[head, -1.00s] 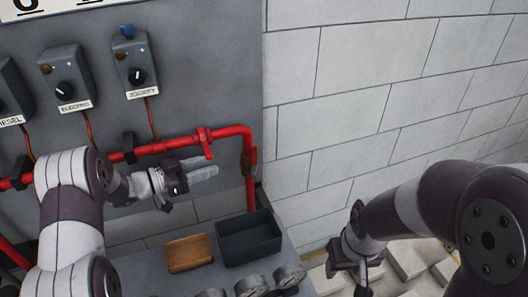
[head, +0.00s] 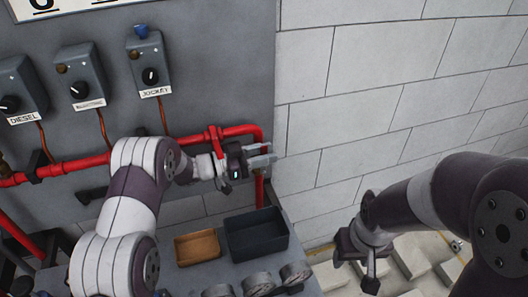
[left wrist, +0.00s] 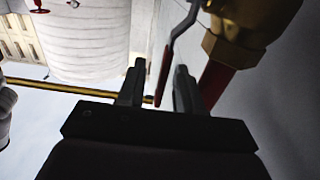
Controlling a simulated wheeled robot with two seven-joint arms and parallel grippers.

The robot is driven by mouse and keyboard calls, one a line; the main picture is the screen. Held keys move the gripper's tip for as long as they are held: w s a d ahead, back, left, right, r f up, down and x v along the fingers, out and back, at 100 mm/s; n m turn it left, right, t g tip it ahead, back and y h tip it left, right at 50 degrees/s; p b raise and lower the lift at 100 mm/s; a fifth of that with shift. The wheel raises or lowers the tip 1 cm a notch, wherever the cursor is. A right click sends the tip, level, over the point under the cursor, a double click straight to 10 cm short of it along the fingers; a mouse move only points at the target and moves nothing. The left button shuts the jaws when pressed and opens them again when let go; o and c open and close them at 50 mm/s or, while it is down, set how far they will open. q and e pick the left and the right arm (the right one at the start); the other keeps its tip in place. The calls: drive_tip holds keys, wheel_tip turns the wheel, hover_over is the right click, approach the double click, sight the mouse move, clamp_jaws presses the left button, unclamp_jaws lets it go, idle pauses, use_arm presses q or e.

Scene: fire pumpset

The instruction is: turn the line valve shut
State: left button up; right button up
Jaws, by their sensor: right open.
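The line valve shows in the left wrist view as a brass body (left wrist: 255,28) on a red pipe, with a grey lever (left wrist: 180,28) whose red-coated end hangs down. My left gripper (head: 274,155) is at the right-hand bend of the red pipe in the head view and hides most of the valve. In the left wrist view its fingers (left wrist: 158,85) are apart, with the red lever end between them. I cannot tell whether either finger touches the lever. My right gripper (head: 356,270) is open and empty at the lower right, away from the pipe.
The red pipe (head: 85,164) runs along the grey panel, with a red fitting (head: 213,138) left of the bend. Jockey (head: 149,75) and other switch boxes are above. A wooden tray (head: 198,262), a dark bin (head: 228,243) and gauges (head: 257,284) stand below. A block wall is right.

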use_arm(q)
drive_tip(key=shift+w, duration=0.1)
clamp_jaws()
drive_tip(key=shift+a+f+b, duration=0.15)
drive_tip(key=shift+f+b, duration=0.05)
drive_tip(key=shift+b, duration=0.2)
drive_tip(key=a+h+b, duration=0.1)
drive_tip(key=h+b, duration=0.1)
drive_tip(key=b, duration=0.2)
drive_tip(key=s+a+t+h+b, duration=0.1)
drive_tip(key=h+b, duration=0.1)
drive_tip(key=b, duration=0.2)
drive_tip(key=a+f+t+h+b, duration=0.1)
drive_tip(key=a+h+b, duration=0.1)
drive_tip(key=b, duration=0.2)
drive_tip(key=shift+s+h, duration=0.2)
drive_tip(key=shift+h, duration=0.2)
